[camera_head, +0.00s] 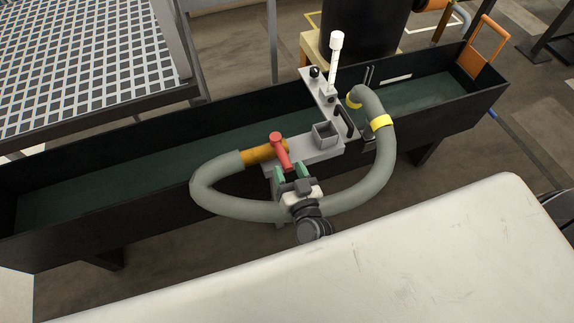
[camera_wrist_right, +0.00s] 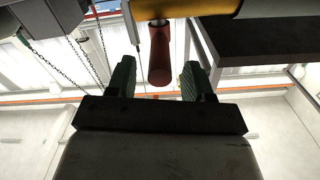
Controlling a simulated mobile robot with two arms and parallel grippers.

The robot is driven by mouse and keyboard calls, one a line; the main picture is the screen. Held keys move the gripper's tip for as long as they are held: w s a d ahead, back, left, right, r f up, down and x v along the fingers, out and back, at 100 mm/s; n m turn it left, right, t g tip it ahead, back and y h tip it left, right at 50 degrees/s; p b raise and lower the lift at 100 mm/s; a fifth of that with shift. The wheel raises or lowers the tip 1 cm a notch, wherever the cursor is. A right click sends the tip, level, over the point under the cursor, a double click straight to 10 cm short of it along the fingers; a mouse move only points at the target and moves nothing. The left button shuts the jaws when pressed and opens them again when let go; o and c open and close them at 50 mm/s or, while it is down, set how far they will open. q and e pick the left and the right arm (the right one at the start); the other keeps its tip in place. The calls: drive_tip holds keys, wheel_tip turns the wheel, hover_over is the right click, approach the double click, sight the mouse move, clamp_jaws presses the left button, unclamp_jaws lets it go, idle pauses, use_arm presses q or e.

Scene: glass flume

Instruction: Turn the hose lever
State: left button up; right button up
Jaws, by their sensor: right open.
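The red hose lever (camera_head: 281,150) sits on an orange-brown valve fitting (camera_head: 257,154) at the end of the grey hose (camera_head: 215,177), above the flume. The lever slants down and to the right in the head view. My right gripper (camera_head: 291,173) is just below the lever's lower end, with its green fingers apart. In the right wrist view the red lever (camera_wrist_right: 160,55) points between the two spread fingers of the right gripper (camera_wrist_right: 163,80). I cannot tell whether a finger touches it. My left gripper is not in view.
The long dark flume trough (camera_head: 120,158) runs across the view. A grey plate (camera_head: 318,147) with a square box and a white-topped post (camera_head: 335,60) stands across it. The hose loops around my right gripper. A metal grating (camera_head: 85,55) is at upper left.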

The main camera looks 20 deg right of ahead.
drive_tip(key=shift+w, duration=0.75)
clamp_jaws()
